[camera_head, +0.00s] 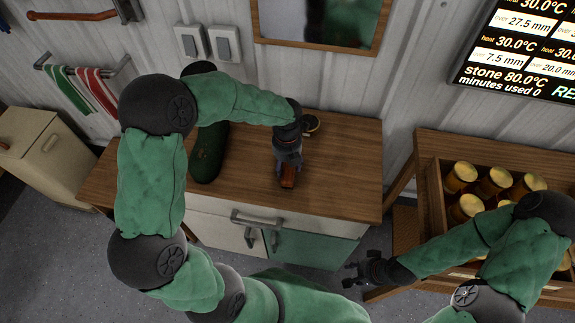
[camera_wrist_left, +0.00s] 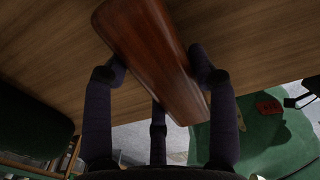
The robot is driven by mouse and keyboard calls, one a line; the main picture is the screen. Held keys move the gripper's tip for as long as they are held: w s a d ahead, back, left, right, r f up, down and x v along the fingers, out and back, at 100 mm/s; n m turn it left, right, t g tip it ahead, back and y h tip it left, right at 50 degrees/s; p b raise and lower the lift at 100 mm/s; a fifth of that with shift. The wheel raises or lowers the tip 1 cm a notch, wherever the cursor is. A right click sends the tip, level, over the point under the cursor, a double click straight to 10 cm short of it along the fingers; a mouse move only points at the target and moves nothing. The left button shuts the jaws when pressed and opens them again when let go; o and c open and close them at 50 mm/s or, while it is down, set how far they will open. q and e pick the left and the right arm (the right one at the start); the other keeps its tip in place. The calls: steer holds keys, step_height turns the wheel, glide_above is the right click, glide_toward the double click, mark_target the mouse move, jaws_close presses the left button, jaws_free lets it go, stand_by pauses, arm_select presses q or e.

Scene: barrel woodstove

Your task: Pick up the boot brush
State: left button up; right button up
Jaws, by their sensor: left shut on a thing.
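The boot brush (camera_head: 288,176) shows as a reddish-brown wooden block at the fingertips of my left gripper (camera_head: 288,166), over the wooden counter top. In the left wrist view the brush (camera_wrist_left: 150,45) lies between the fingers of my left gripper (camera_wrist_left: 158,85), which are shut on it. Its bristles are not visible. I cannot tell whether it still touches the counter. My right gripper (camera_head: 357,274) is empty, low in front of the cabinet at the right, with its fingers apart.
The wooden counter (camera_head: 345,165) has bare room right of the brush. A dark green, long rounded object (camera_head: 208,153) lies left of it, and a small round tin (camera_head: 311,124) sits behind. A wooden crate (camera_head: 436,203) of gold-lidded jars stands at the right.

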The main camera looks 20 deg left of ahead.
mark_target(286, 165)
arm_select(q)
steer(key=r, duration=0.2)
steer(key=r+p, duration=0.1)
steer(key=shift+s+r, duration=0.35)
steer(key=s+r+p, duration=0.1)
steer(key=s+r, duration=0.1)
steer(key=s+r+p, duration=0.1)
steer(key=s+r, duration=0.1)
steer(key=r, duration=0.1)
steer(key=shift+s+r, duration=0.1)
steer(key=shift+s, duration=0.05)
steer(key=s+r, duration=0.1)
steer(key=s, duration=0.2)
steer(key=s+r+p, duration=0.1)
steer(key=s, duration=0.2)
steer(key=s+r+p, duration=0.1)
steer(key=s, duration=0.2)
steer(key=shift+r, duration=0.25)
steer(key=o, duration=0.4)
steer(key=shift+c, duration=1)
